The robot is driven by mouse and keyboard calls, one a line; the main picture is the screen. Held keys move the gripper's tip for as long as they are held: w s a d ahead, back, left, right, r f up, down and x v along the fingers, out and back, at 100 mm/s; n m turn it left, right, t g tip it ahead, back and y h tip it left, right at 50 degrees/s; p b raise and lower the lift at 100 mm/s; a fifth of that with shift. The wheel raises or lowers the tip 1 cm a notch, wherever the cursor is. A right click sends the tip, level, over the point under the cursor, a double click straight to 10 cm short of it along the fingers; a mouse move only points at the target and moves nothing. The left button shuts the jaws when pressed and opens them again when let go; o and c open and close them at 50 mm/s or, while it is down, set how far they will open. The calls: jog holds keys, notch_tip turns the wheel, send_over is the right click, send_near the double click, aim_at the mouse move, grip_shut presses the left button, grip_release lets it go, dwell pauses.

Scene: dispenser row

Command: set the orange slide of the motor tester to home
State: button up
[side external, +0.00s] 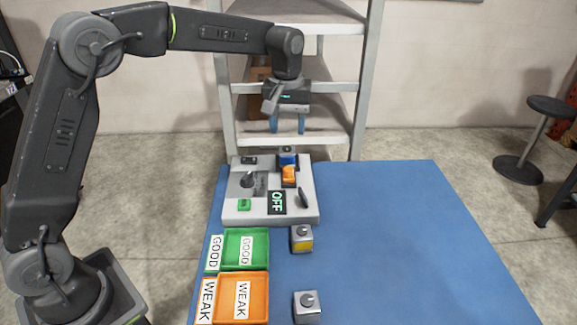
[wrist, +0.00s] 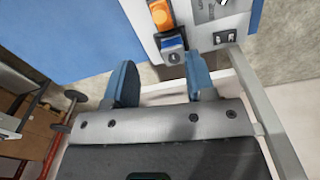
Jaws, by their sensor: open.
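The motor tester (side external: 270,207) is a light grey panel at the far left of the blue table. Its orange slide (side external: 289,174) sits near the panel's back right, just in front of a blue block (side external: 287,160). In the wrist view the orange slide (wrist: 160,14) shows at the top, with the blue and grey block (wrist: 173,49) nearer the fingers. A dark display (side external: 277,202) on the panel reads OFF. My gripper (side external: 287,125) is open and empty, above and behind the panel's back edge. Its blue fingertips (wrist: 160,85) are apart and touch nothing.
A green GOOD tray (side external: 263,235) and an orange WEAK tray (side external: 264,299) stand in front of the tester. Two small grey blocks sit beside them, one yellow-banded (side external: 302,238) and one plain (side external: 307,306). A grey shelf frame (side external: 357,110) stands close behind my gripper. The table's right is clear.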

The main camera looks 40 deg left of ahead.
aim_at(289, 168)
notch_tip(289, 168, down, 12)
jog(key=shift+r, duration=0.2)
grip_shut()
dwell(0.5)
